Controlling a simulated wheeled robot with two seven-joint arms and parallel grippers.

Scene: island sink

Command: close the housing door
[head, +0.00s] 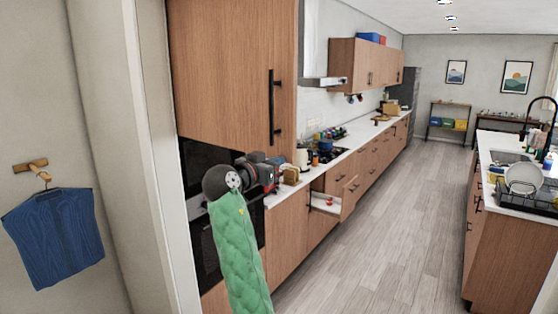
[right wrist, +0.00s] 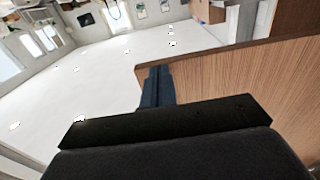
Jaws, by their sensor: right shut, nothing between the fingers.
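The wooden housing door (head: 225,70) fills the upper left middle of the head view, with a long black handle (head: 270,105) near its right edge. I cannot tell whether it is fully shut or ajar. My right gripper (head: 288,168) is just below the door's lower right corner in the head view, its fingertips small and hard to make out. In the right wrist view the shut, empty fingers (right wrist: 157,88) are beside a wooden panel (right wrist: 245,80). I cannot tell whether they touch it. My left gripper is not in view.
Dark built-in ovens (head: 205,235) sit below the door, partly behind my arm. An open drawer (head: 325,203) juts out under the worktop at the right. A white door frame (head: 165,150) stands close at the left. The floor (head: 390,215) is clear towards the island (head: 515,245).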

